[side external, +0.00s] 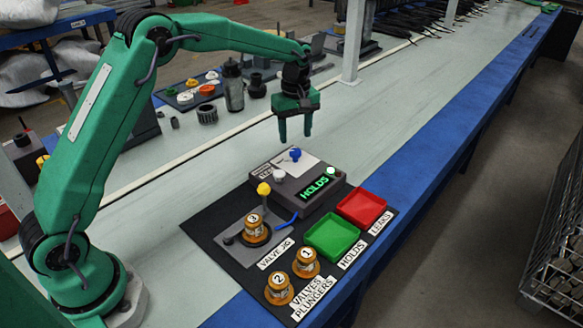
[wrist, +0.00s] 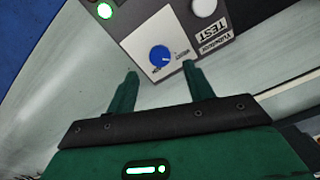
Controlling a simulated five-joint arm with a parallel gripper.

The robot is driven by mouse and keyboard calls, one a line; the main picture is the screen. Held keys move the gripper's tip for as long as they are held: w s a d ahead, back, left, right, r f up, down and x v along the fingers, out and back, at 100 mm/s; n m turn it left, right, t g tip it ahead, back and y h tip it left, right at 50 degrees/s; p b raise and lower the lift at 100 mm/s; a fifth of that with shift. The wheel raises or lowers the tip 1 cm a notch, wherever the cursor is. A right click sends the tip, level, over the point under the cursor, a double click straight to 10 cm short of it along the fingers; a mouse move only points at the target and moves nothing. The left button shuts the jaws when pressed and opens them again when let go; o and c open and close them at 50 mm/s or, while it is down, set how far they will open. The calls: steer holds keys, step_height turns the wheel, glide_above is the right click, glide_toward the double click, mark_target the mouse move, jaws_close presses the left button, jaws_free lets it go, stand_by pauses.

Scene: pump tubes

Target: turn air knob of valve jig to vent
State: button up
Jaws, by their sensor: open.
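The blue air knob (side external: 295,153) sits on a pale panel on top of the grey tester box (side external: 290,202), whose display reads HOLDS in green. The box stands behind the valve jig (side external: 235,243), which holds valve 3 (side external: 254,230) and has a yellow-topped lever (side external: 263,190). My gripper (side external: 296,138) is open, empty and pointing down above the knob. In the wrist view the knob (wrist: 160,56) lies ahead of and between the two fingertips (wrist: 161,72), apart from them. The small print around the knob and its exact setting are too small to read.
A white button (side external: 278,174) is near the knob on the box. A green tray (side external: 333,236) and a red tray (side external: 362,207) lie at the right, empty. Valves 1 (side external: 305,262) and 2 (side external: 279,288) stand at the front of the black mat.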

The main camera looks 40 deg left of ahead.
mark_target(294, 151)
steer(key=shift+r, duration=1.3)
steer(key=s+r+m+t, duration=0.3)
steer(key=s+r+m, duration=0.4)
steer(key=s+r, duration=0.75)
steer(key=s+f+m+t, duration=0.2)
steer(key=s+f+m, duration=0.2)
steer(key=s, duration=1.5)
steer(key=m, duration=0.2)
steer(key=shift+f+m+t, duration=0.15)
steer(key=shift+m+t, duration=0.15)
